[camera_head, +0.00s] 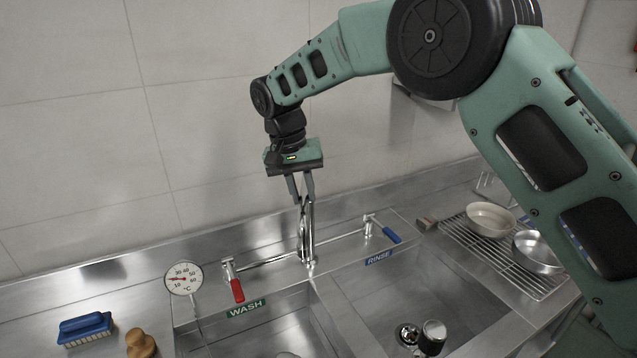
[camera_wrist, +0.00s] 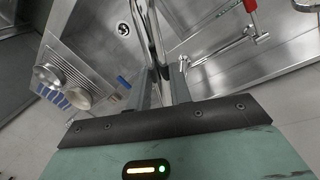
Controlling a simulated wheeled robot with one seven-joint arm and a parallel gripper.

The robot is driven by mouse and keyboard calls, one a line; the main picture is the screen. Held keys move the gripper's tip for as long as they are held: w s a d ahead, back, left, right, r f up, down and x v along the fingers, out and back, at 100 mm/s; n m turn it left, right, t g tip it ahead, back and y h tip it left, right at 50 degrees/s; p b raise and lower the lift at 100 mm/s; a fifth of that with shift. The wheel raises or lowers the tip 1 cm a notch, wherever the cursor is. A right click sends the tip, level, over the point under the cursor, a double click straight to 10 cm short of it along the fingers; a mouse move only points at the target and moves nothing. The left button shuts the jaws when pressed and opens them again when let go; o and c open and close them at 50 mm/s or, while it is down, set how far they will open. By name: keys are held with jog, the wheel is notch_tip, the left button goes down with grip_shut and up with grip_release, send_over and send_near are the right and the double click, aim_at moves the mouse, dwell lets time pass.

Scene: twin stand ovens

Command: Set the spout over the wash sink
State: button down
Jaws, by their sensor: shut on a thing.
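The chrome spout (camera_head: 304,232) stands at the back of the twin sink, between the two taps. My gripper (camera_head: 301,198) comes down from above and is shut on the upper part of the spout. In the wrist view the spout (camera_wrist: 155,32) runs between my gripper's fingers (camera_wrist: 163,80) and up past the picture's top edge. The wash sink (camera_head: 270,328), with its green WASH label (camera_head: 246,308), is on the left in the head view. The rinse sink (camera_head: 440,290) is on the right. The spout appears near the divider (camera_head: 338,318); its outlet is not clear.
A red-handled tap (camera_head: 236,288) and a blue-handled tap (camera_head: 388,233) flank the spout. A dial thermometer (camera_head: 184,279) stands at the wash sink's left. A blue brush (camera_head: 86,328) lies further left. Bowls (camera_head: 490,219) sit on a wire rack (camera_head: 512,262) at right.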

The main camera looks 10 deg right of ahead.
jog(key=shift+w+a+r+m+p, duration=0.1)
jog(key=shift+w+a+m+p, duration=0.15)
jog(key=shift+a+m, duration=0.3)
jog(key=shift+w+a+r+m+p, duration=0.1)
jog(key=shift+a+m+p, duration=0.25)
jog(key=shift+a, duration=0.25)
jog(key=c, duration=1.3)
grip_release()
jog(key=shift+a+f, duration=0.1)
jog(key=shift+w+a+r+p, duration=0.2)
jog(key=shift+a+r, duration=0.3)
jog(key=shift+r, duration=2.35)
jog(key=shift+w+a+r+p, duration=0.2)
jog(key=shift+a+r, duration=0.35)
jog(key=shift+r, duration=2.3)
jog(key=shift+w+a+r+p, duration=0.1)
jog(key=shift+a+r+p, duration=0.3)
jog(key=shift+r, duration=2.45)
jog(key=shift+a+f+b, duration=0.1)
jog(key=shift+f+b, duration=0.05)
jog(key=shift+b, duration=0.15)
